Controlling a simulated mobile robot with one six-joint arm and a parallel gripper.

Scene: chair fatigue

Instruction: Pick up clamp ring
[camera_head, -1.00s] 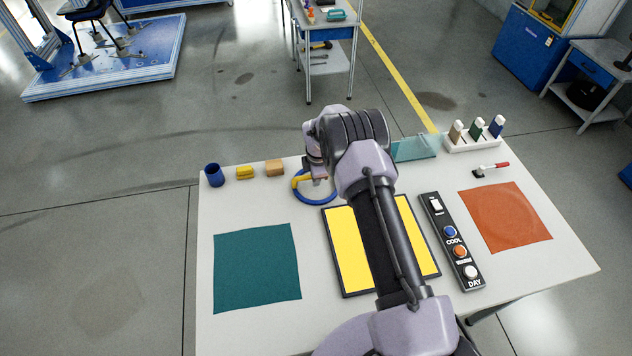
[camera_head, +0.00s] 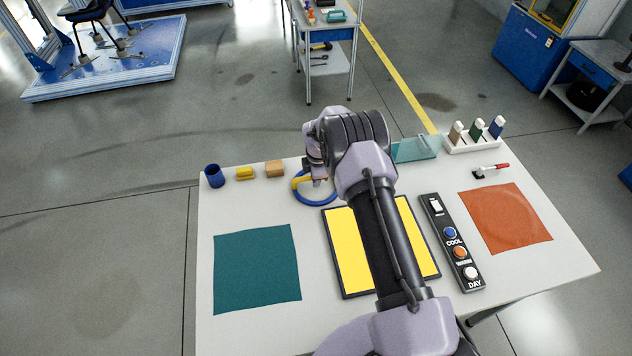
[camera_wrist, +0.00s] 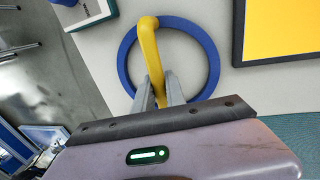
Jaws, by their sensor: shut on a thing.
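The clamp ring is a blue ring (camera_wrist: 209,62) with a yellow handle (camera_wrist: 149,45) in the wrist view. In the head view the blue ring (camera_head: 318,203) shows near the back edge of the white table, partly hidden by my arm. My gripper (camera_wrist: 160,92) is shut on the yellow handle, with a finger on each side of it. In the head view the gripper is mostly hidden behind the wrist. I cannot tell whether the ring touches the table.
A dark blue cup (camera_head: 214,175), a yellow block (camera_head: 245,173) and a tan block (camera_head: 275,169) stand left of the ring. A black-framed yellow panel (camera_head: 351,262) lies in front. A button box (camera_head: 453,243) lies further right. The teal mat (camera_head: 256,268) is bare.

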